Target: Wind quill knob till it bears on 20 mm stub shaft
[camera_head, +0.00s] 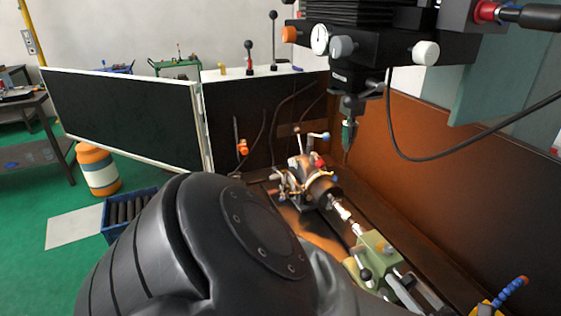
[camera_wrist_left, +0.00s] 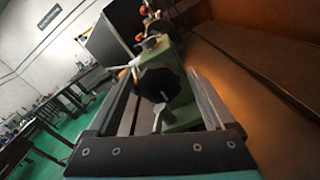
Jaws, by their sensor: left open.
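The black quill knob (camera_wrist_left: 160,82) is on the near end of the green tailstock (camera_wrist_left: 182,117) in the left wrist view. My left gripper (camera_wrist_left: 159,76) is open, with one finger on each side of the knob; contact cannot be told. In the head view the tailstock (camera_head: 376,248) stands at lower right, partly hidden by my left arm. The bright stub shaft (camera_head: 341,209) lies between the tailstock and the dark chuck (camera_head: 322,187). Whether the quill touches the shaft is too small to tell. My right gripper is not in view.
The spindle head (camera_head: 376,45) hangs over the chuck, with a tool (camera_head: 348,133) pointing down. Levers with coloured knobs stand around the chuck. A blue coolant hose (camera_head: 511,290) is at the lower right. Dark guard panels (camera_head: 125,115) stand behind on the left.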

